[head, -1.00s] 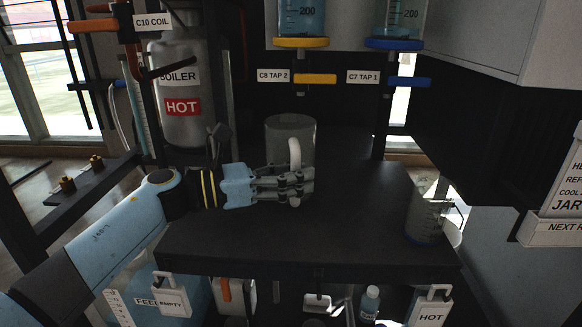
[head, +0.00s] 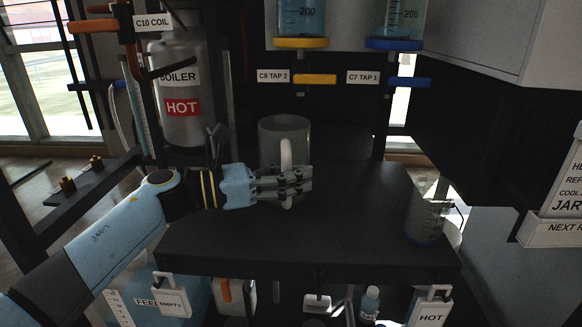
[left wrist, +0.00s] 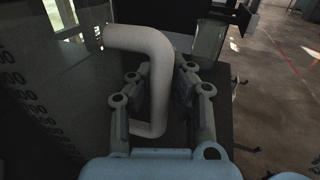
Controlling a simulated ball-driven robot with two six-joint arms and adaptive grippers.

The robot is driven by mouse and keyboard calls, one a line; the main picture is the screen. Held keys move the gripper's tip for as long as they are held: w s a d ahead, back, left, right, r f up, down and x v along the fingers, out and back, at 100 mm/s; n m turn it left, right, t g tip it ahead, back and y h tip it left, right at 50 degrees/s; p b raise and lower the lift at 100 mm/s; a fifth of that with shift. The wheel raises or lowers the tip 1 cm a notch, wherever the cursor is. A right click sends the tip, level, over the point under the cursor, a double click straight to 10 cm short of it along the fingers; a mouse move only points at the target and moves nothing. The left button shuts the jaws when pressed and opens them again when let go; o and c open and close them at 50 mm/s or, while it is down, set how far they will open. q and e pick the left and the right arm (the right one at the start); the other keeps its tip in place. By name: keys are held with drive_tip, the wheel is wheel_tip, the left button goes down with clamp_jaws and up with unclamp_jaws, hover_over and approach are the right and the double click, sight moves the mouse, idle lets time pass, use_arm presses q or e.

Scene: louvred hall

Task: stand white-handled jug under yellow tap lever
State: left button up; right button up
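The white-handled jug (head: 270,140) is a clear grey cylinder standing upright at the back of the dark bench, below and slightly left of the yellow tap lever (head: 315,79). Its white handle (head: 286,155) faces the front; in the left wrist view the bent handle (left wrist: 158,75) runs between the two fingers. My left gripper (head: 300,180) reaches in from the left and its fingers are closed around the handle; it also fills the left wrist view (left wrist: 160,105). Whether the jug's base touches the bench is hidden. My right gripper is out of view.
A blue tap lever (head: 408,82) is right of the yellow one. A second clear jug (head: 426,218) stands at the bench's right edge. The hot boiler (head: 184,100) stands at left. The bench top (head: 340,235) is clear in front.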

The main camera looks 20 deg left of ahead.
use_arm(q)
drive_tip(key=shift+o, duration=1)
